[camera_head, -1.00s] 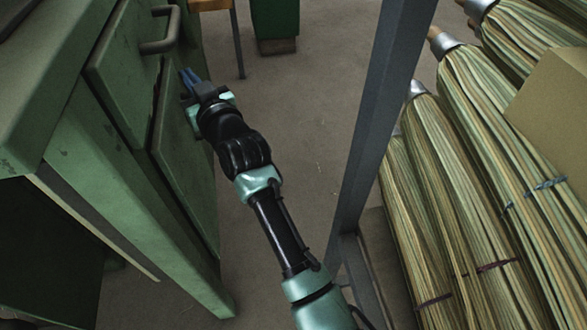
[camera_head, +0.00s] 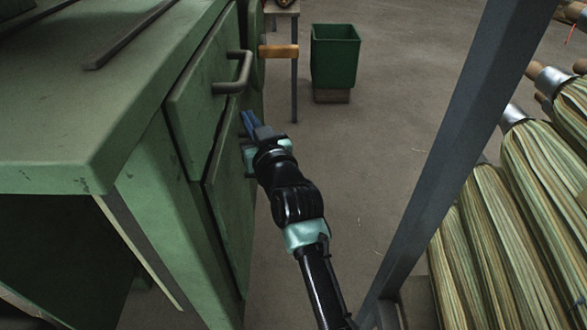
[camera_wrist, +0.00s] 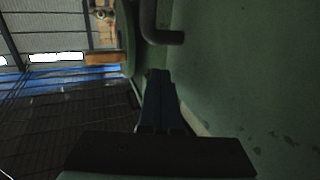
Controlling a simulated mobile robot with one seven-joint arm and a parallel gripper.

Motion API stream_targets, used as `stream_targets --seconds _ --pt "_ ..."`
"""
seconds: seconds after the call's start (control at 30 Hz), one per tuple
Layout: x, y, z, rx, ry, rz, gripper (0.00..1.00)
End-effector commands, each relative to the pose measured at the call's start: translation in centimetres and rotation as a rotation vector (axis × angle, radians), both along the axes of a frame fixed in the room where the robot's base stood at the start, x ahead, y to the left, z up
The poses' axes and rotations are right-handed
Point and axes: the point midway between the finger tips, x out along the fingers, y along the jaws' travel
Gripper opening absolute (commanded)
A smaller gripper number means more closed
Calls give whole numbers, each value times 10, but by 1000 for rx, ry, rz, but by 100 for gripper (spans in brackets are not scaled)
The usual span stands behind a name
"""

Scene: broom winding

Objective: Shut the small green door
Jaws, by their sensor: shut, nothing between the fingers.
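The small green door (camera_head: 229,215) is the lower front panel of the green bench, under a drawer front (camera_head: 205,98) with a bar handle (camera_head: 234,78). A narrow dark gap shows along its upper left edge; I cannot tell whether it is fully flush. My gripper (camera_head: 247,122) is at the upper part of the door, with its blue fingers pointing up and away along the bench front. The fingers (camera_wrist: 160,98) are together and empty in the wrist view, below the drawer handle (camera_wrist: 163,30). Whether they touch the door is unclear.
A grey metal post (camera_head: 447,150) stands close to the right of my arm, with bundled brooms (camera_head: 500,235) behind it. A dark green bin (camera_head: 335,57) stands farther back. The floor (camera_head: 375,130) between bench and post is clear.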

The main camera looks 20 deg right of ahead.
Motion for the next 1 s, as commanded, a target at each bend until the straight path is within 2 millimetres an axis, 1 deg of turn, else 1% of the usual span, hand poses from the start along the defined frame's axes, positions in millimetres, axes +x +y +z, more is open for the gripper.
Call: stream_targets --seconds 0.17,0.4,0.6,0.8,1.0 --pt "-27 -4 1 6 2 -3 0" --pt "-72 -10 1 6 0 -3 0" --pt "-101 -13 0 5 0 -3 0" --pt "-118 -15 0 2 1 0 0" --pt "-122 -16 1 1 0 0 0"
